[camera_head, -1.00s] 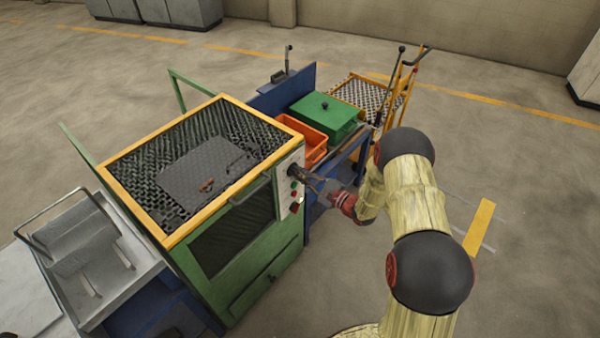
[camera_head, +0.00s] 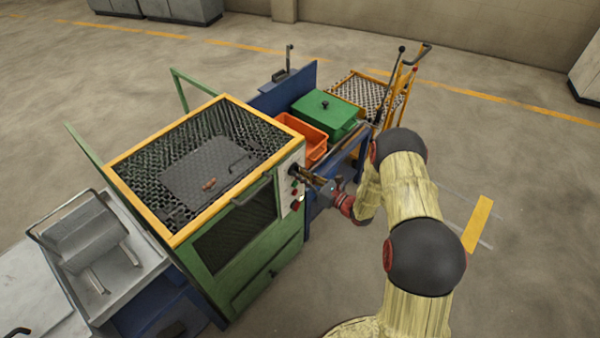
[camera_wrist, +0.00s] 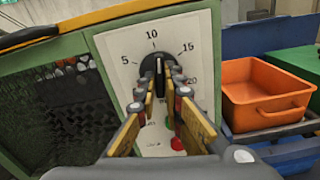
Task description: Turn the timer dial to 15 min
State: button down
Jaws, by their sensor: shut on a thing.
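The timer dial (camera_wrist: 159,70) is a dark knob on a white panel (camera_wrist: 116,62) on the green furnace's front. The numbers 5, 10, 15 and 20 are printed around it. Its pale pointer mark faces nearly straight up, near 10 and left of 15. My gripper (camera_wrist: 161,84) reaches the dial from below in the wrist view, with a fingertip on each side, shut on it. The fingers hide the dial's lower part. In the head view, my gripper (camera_head: 308,178) is at the panel on the furnace (camera_head: 262,252), where the dial is small and mostly covered.
Red and green buttons (camera_wrist: 176,143) lie below the dial, partly behind the fingers. An orange bin (camera_head: 304,136) and a green lidded box (camera_head: 328,113) stand on the blue bench right of the furnace. A yellow cart (camera_head: 372,92) stands behind. Floor at the right is open.

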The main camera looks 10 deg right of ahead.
jog(key=shift+s+a+m+p, duration=0.1)
jog(key=shift+m+p, duration=0.75)
jog(key=shift+m, duration=1.65)
jog(key=shift+s+a+m+p, duration=0.1)
jog(key=shift+m+p, duration=0.75)
jog(key=shift+m, duration=1.65)
jog(key=c, duration=1.9)
grip_release()
jog(key=shift+d, duration=0.1)
jog(key=shift+r, duration=0.1)
jog(key=v, duration=1.2)
